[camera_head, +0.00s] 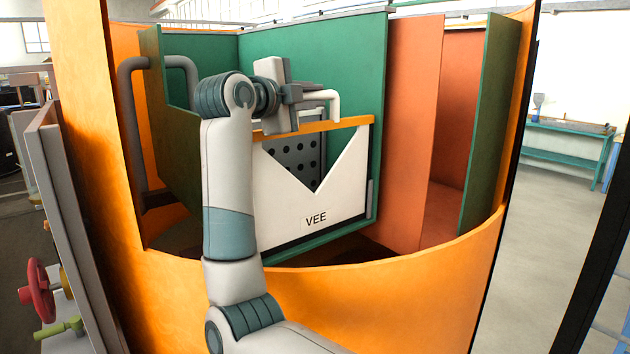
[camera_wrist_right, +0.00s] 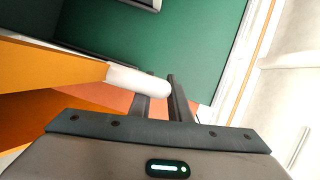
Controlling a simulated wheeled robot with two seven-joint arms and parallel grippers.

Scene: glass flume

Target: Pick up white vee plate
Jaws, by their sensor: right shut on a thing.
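The white vee plate (camera_head: 288,208) stands upright inside the orange tank, marked VEE, with a V-shaped notch and an orange strip along its top. A white bent handle (camera_head: 334,104) rises at its top edge. My right gripper (camera_head: 304,97) is at this handle, above the strip, and is shut on it. In the right wrist view the white handle end (camera_wrist_right: 135,79) lies at the fingers (camera_wrist_right: 162,98). My arm hides the plate's left edge. My left gripper is not in view.
A dark perforated panel (camera_head: 288,155) shows through the notch. Green walls (camera_head: 312,58) and an orange-red partition (camera_head: 412,135) stand close around. The curved orange tank wall (camera_head: 400,290) passes in front. A grey pipe (camera_head: 133,130) is at left, a red handwheel (camera_head: 37,290) at lower left.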

